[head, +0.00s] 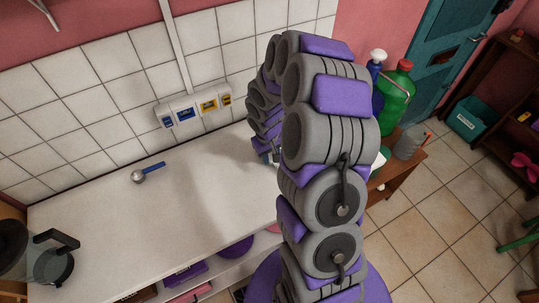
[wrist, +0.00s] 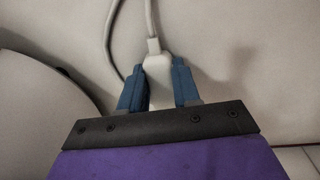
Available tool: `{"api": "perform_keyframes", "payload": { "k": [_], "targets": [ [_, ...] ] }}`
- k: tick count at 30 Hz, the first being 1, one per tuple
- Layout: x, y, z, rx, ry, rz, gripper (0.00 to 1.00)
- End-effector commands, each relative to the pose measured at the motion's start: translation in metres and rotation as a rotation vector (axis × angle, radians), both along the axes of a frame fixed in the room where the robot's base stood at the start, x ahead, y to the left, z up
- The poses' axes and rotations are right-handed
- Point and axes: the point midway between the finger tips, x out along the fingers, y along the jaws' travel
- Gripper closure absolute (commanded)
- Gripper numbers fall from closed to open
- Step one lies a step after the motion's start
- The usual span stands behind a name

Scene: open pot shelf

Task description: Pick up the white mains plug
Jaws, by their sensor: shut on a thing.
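The white mains plug (wrist: 156,66) shows in the wrist view, with a pale cable running up from its far end. My gripper (wrist: 157,85) has its two blue fingers on either side of the plug, shut on it. The plug's near end is hidden behind the gripper's dark front bar. In the head view my arm covers the right end of the counter; the plug is hidden there and only a little of my gripper (head: 270,157) shows.
The white counter (head: 190,200) is mostly clear. A socket strip (head: 194,108) is on the tiled wall. Green (head: 397,92) and blue bottles stand beyond my arm. A darker cable (wrist: 110,40) curves beside the plug.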

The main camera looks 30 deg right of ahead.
Motion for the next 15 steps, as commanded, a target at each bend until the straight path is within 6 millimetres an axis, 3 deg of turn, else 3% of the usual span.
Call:
{"api": "perform_keyframes", "payload": {
  "k": [8, 15],
  "targets": [
    [0.0, 0.0, 0.011, -0.001, 0.0, -0.001, 1.0],
    [0.001, 0.0, 0.039, 0.0, -0.003, 0.0, 1.0]
  ]
}}
